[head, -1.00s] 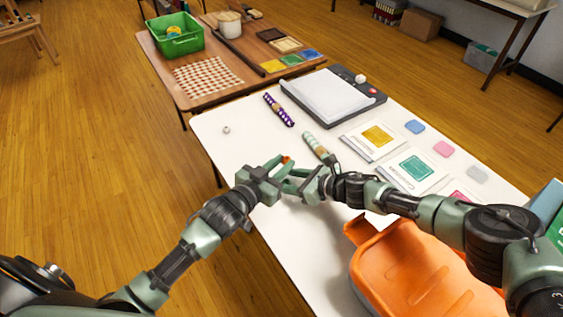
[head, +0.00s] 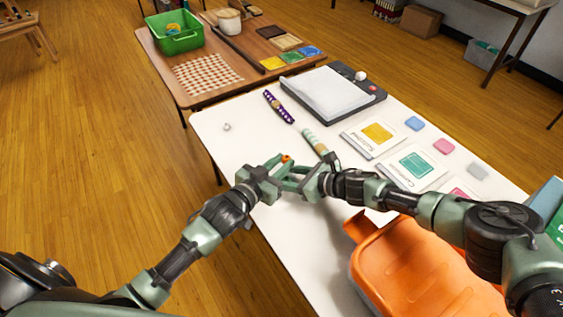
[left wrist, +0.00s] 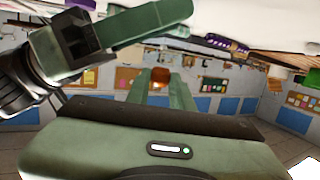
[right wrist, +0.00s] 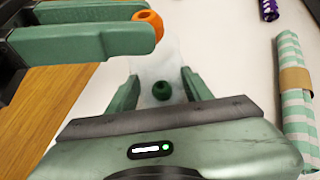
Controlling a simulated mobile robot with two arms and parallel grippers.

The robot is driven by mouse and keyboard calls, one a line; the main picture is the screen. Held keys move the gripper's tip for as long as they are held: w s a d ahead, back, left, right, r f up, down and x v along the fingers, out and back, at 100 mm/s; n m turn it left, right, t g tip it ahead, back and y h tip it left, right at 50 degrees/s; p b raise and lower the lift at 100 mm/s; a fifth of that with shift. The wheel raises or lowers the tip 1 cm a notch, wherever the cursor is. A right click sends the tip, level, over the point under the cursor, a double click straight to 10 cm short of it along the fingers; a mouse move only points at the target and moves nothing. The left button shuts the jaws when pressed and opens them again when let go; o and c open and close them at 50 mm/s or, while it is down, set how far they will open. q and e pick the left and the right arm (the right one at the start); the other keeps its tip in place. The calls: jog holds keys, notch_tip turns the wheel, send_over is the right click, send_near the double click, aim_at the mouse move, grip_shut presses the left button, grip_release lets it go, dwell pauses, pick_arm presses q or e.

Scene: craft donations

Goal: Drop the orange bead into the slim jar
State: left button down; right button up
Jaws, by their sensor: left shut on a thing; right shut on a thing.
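The orange bead (head: 286,158) is pinched at the fingertips of my left gripper (head: 281,162). It also shows between the fingertips in the left wrist view (left wrist: 160,78) and at the top of the right wrist view (right wrist: 149,20). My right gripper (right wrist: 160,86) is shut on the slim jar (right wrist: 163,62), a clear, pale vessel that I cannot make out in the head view. A dark green bead (right wrist: 162,91) shows within the jar. The left fingers and orange bead are close beside the jar's far end in the right wrist view; the exact gap is unclear.
A striped roll (head: 318,144) and a purple patterned roll (head: 278,107) lie beyond the grippers. A paper trimmer (head: 376,93), cards (head: 374,138) and an orange container (head: 362,262) are to the right. A small pale ring (head: 227,127) lies left on mostly clear tabletop.

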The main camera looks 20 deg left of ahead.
aim_at(294, 178)
pick_arm(q)
jog(key=c, duration=1.1)
grip_release()
jog(key=shift+c, duration=0.2)
jog(key=v, duration=1.2)
jog(key=shift+a+f, duration=0.1)
pick_arm(e)
jog(key=o, duration=1.1)
jog(key=shift+c, duration=0.2)
pick_arm(q)
jog(key=shift+r+p, duration=0.3)
pick_arm(e)
jog(key=shift+v, duration=3.9)
